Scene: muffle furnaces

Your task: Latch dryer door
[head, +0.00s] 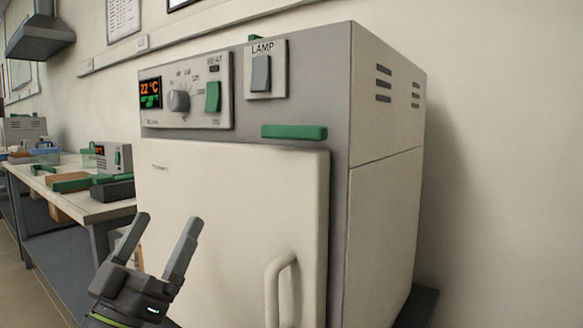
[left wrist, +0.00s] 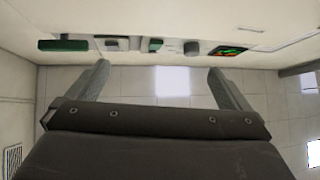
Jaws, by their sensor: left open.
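The dryer (head: 385,110) is a grey and cream box with a cream door (head: 225,215) on its front. The door looks shut or nearly so; I cannot tell whether a small gap remains. A green horizontal bar (head: 294,132), which looks like the latch, lies just above the door's top right part. It also shows in the left wrist view (left wrist: 63,45). A vertical handle (head: 277,290) is at the door's lower right. My left gripper (head: 167,222) is open and empty in front of the door's left part, below and left of the green bar. My right gripper is not in view.
The control panel (head: 186,90) has a lit display, a knob and a green switch. A LAMP switch (head: 262,72) is beside it. A workbench (head: 75,205) with small equipment stands at the left. The wall (head: 490,150) is close on the right.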

